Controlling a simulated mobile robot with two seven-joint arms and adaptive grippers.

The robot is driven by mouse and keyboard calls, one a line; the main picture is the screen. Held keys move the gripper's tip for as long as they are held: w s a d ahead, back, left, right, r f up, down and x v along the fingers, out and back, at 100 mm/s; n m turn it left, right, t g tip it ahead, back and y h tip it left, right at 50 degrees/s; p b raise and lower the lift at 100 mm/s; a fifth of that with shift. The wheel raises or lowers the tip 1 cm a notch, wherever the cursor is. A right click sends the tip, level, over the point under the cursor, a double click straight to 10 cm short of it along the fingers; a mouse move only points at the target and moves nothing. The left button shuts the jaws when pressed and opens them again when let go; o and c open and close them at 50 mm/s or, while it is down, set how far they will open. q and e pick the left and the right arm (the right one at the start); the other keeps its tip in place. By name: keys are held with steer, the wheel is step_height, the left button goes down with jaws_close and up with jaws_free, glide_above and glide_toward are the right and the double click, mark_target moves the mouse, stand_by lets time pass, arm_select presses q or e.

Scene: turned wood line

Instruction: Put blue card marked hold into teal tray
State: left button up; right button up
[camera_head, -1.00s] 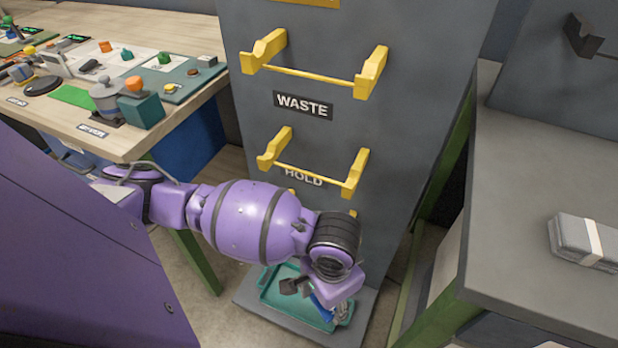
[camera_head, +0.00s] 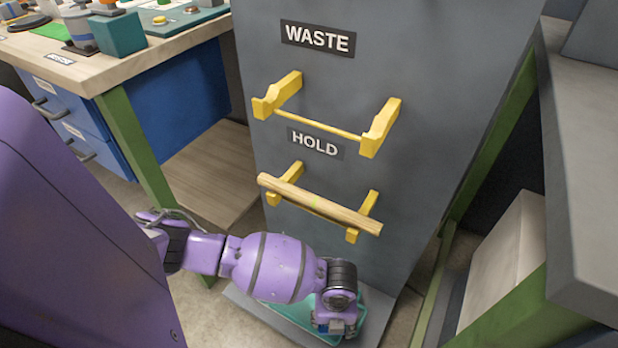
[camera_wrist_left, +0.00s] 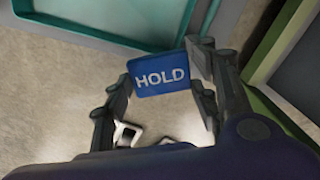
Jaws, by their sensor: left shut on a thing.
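The blue card marked HOLD (camera_wrist_left: 161,74) is between the fingers of my left gripper (camera_wrist_left: 160,90), which is shut on it. In the left wrist view the card faces the camera, slightly tilted, beside the teal tray (camera_wrist_left: 105,22), whose edge shows at the upper left. In the head view the teal tray (camera_head: 298,316) lies on the grey base of the rack, partly hidden by my left arm. My right gripper is in neither view.
The grey rack panel has yellow brackets (camera_head: 330,124) under a WASTE sign (camera_head: 317,38) and a HOLD sign (camera_head: 315,143). A wooden rod (camera_head: 318,204) rests on the lower brackets. A workbench (camera_head: 110,65) stands left, a grey table (camera_head: 590,180) right.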

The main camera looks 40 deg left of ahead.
arm_select(q)
steer(key=shift+w+m, duration=0.15)
steer(key=shift+m, duration=0.35)
steer(key=shift+w+a+f, duration=0.1)
steer(key=shift+a+f, duration=0.1)
steer(key=shift+a, duration=0.1)
steer(key=w+a+f+b, duration=0.3)
steer(key=a+f+b, duration=0.2)
steer(key=a, duration=0.4)
steer(key=b, duration=0.2)
glide_above(308, 298)
steer(key=f, duration=0.4)
steer(key=shift+s+d, duration=0.15)
steer(key=shift+d, duration=0.05)
steer(key=shift+a+f, duration=0.2)
steer(key=shift+f, duration=0.15)
step_height(308, 298, down, 3)
steer(key=shift+r+b, duration=0.15)
steer(key=shift+b, duration=0.75)
steer(key=shift+f, duration=0.25)
steer(key=shift+r, duration=0.1)
steer(key=o, duration=0.8)
steer(key=shift+f, duration=0.2)
steer(key=shift+o, duration=0.6)
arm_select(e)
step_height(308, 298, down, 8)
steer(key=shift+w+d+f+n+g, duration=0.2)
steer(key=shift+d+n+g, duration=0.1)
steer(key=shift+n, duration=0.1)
